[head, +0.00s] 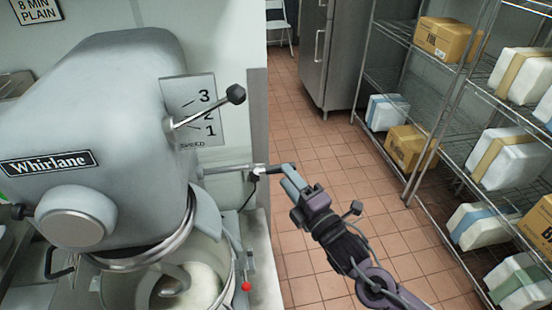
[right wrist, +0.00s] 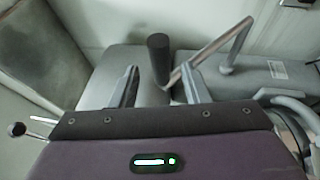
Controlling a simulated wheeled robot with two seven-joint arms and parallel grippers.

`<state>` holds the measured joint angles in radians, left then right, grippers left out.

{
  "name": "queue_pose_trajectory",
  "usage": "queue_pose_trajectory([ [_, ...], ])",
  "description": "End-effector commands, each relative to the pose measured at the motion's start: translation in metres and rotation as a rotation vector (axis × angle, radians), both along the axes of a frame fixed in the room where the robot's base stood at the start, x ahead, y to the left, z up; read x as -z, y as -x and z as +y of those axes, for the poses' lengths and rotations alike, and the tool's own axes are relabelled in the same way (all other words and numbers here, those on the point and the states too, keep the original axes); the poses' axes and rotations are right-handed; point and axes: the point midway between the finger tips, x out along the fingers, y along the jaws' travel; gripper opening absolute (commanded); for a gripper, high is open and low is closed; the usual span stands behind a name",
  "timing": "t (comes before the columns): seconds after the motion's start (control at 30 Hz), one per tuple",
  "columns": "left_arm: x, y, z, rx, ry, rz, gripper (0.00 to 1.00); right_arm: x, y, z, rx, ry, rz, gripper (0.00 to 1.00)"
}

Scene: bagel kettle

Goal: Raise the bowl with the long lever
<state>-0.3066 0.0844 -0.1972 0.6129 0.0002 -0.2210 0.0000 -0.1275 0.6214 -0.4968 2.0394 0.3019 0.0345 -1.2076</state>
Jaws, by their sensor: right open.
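The grey mixer (head: 110,120) fills the left of the head view. Its bowl (head: 212,262) sits at the bottom, with pale dough (head: 195,285) and a hook in it. The long lever (head: 228,169) sticks out rightward from the mixer's side and ends in a black grip (head: 274,171). My right gripper (head: 287,176) is open at that end. In the right wrist view, the black grip (right wrist: 158,58) stands upright between the spread fingers of the gripper (right wrist: 160,84); I cannot tell whether they touch it. My left gripper is not in view.
A shorter speed lever with a black knob (head: 235,94) sticks out above, beside the speed plate (head: 192,110). A red knob (head: 246,287) is low beside the bowl. Wire shelves with boxes (head: 448,40) stand at the right. The tiled floor (head: 310,130) between is clear.

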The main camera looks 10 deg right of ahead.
Motion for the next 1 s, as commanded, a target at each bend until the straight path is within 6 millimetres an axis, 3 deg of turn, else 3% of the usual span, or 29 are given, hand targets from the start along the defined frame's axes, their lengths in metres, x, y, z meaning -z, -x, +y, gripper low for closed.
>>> queue_pose_trajectory([
  [0.3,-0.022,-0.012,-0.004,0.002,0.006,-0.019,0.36,-0.011,-0.044,0.018,0.001,-0.003,0.001,0.42],
  [0.7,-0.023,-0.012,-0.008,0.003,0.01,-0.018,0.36,-0.01,-0.052,0.022,-0.001,-0.003,0.003,0.42],
  [1.0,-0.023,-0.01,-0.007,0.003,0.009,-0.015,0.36,-0.01,-0.052,0.022,0.001,-0.002,0.003,0.04],
])
